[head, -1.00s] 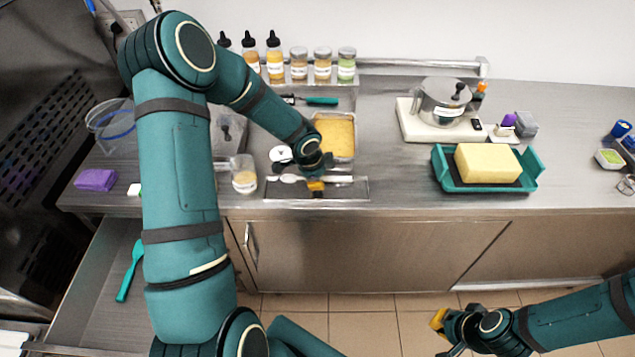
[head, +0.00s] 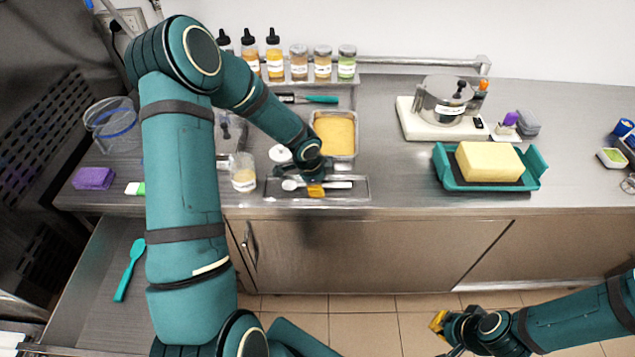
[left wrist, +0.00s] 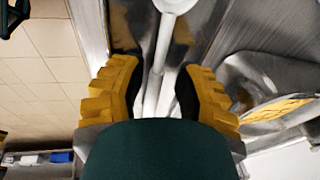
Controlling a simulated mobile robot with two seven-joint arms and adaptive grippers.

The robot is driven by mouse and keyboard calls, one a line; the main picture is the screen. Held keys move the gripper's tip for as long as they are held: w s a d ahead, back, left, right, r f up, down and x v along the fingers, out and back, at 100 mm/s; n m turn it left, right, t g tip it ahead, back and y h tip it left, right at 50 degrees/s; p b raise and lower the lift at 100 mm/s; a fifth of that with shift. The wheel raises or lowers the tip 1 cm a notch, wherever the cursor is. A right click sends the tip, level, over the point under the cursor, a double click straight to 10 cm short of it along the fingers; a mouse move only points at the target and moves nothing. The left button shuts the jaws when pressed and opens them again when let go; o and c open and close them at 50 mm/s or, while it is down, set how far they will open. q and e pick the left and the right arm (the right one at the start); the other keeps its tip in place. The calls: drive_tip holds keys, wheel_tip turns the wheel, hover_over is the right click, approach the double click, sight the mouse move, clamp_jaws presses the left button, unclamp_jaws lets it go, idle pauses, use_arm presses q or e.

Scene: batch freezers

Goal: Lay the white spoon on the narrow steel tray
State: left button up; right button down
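The white spoon (head: 289,185) lies along the narrow steel tray (head: 359,190), within its outline, bowl to the left. My left gripper (head: 316,189) is low over the tray's middle and hides part of the handle. In the left wrist view the spoon's bowl (left wrist: 175,4) is at the top and its handle runs between the yellow fingers (left wrist: 160,92), with a gap on each side, so the gripper looks open. A second pale handle (head: 341,178) lies close beside it. My right gripper (head: 445,336) is open and empty, over the floor in front of the cabinets.
A pan of yellow food (head: 334,134) stands right behind the tray. A teal tray (head: 448,178) with a yellow block is at the right. The counter between is clear.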

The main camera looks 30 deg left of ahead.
use_arm(q)
drive_tip(key=shift+r+p, duration=0.55)
drive_tip(key=d+p+v, duration=0.1)
drive_tip(key=p+v, duration=0.1)
drive_tip(key=v, duration=0.9)
drive_tip(key=s+d+f+n+h, duration=0.1)
drive_tip(key=s+d+f+n, duration=0.6)
drive_tip(key=d, duration=0.3)
drive_tip(key=s+d+f+n+h, duration=0.2)
drive_tip(key=s+d+f+n, duration=0.4)
drive_tip(key=d, duration=0.5)
drive_tip(key=shift+s+d+f+n+g, duration=0.2)
drive_tip(key=shift+s+f+n+g, duration=0.2)
drive_tip(key=shift+f, duration=0.25)
wheel_tip(320, 180, down, 9)
drive_tip(key=b, duration=0.7)
drive_tip(key=shift+s+d+b, duration=0.2)
drive_tip(key=shift+d+b, duration=0.05)
drive_tip(key=shift+b, duration=0.15)
